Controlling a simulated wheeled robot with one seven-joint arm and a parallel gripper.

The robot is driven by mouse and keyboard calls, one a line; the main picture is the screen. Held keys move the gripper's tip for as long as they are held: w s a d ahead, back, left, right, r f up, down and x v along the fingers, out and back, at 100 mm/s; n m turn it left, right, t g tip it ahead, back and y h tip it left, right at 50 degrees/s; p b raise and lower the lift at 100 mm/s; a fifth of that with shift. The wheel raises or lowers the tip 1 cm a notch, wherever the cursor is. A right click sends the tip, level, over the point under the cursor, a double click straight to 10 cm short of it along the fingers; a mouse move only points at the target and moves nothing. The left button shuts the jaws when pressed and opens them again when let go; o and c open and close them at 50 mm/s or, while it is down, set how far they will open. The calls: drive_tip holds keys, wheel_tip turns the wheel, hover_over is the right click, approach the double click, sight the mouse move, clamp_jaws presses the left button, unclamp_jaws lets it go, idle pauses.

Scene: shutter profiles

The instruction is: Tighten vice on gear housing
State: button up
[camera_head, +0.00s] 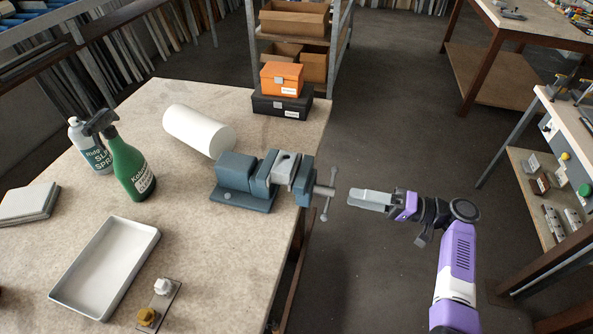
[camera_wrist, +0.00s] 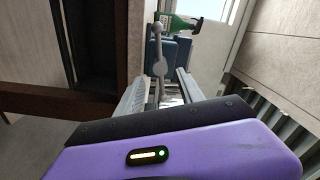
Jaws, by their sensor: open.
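The blue-grey vice (camera_head: 235,172) stands at the right edge of the table, its screw end pointing right. A light grey metal piece, apparently the gear housing (camera_head: 287,165), sits between its jaws; whether it is clamped firmly I cannot tell. The vice handle (camera_head: 327,193) is a grey bar across the screw, roughly upright. My gripper (camera_head: 352,197) is just right of the handle, apart from it, beyond the table edge. In the wrist view the open fingers (camera_wrist: 161,84) frame the handle (camera_wrist: 157,57), with the blue vice (camera_wrist: 181,50) behind. The housing is not clear there.
On the table (camera_head: 215,265) are a white roll (camera_head: 198,130), green spray bottle (camera_head: 132,168), white spray bottle (camera_head: 90,148), grey tray (camera_head: 105,270) and stacked boxes (camera_head: 281,95). A plate with knobs (camera_head: 158,303) lies in front. Floor right of the vice is clear; a workbench (camera_head: 560,140) stands far right.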

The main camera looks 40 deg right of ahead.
sight(324, 191)
drive_tip(key=shift+s+d+r, duration=0.1)
drive_tip(key=shift+d+r, duration=0.1)
drive_tip(key=shift+d, duration=0.1)
drive_tip(key=c, duration=0.4)
drive_tip(key=d+r+n, duration=0.1)
drive_tip(key=r, duration=0.1)
drive_tip(key=r+n+h+p, duration=0.1)
drive_tip(key=r, duration=0.1)
drive_tip(key=d+r+n+g, duration=0.1)
drive_tip(key=r+n, duration=0.1)
drive_tip(key=r, duration=0.1)
drive_tip(key=shift+d+h, duration=0.3)
clamp_jaws()
wheel_tip(324, 191, up, 6)
drive_tip(key=s+n+g+h+p, duration=0.1)
drive_tip(key=n+g+h, duration=0.2)
drive_tip(key=n, duration=0.5)
drive_tip(key=w+a+f+n+p, duration=0.3)
drive_tip(key=w+f, duration=0.4)
drive_tip(key=f, duration=0.2)
drive_tip(key=shift+w+a+f+h, duration=0.2)
drive_tip(key=shift+a+f+h, duration=0.1)
drive_tip(key=shift+h, duration=0.1)
drive_tip(key=shift+w, duration=0.1)
drive_tip(key=shift+d+g+y+b, duration=0.1)
drive_tip(key=shift+g+y+b, duration=0.2)
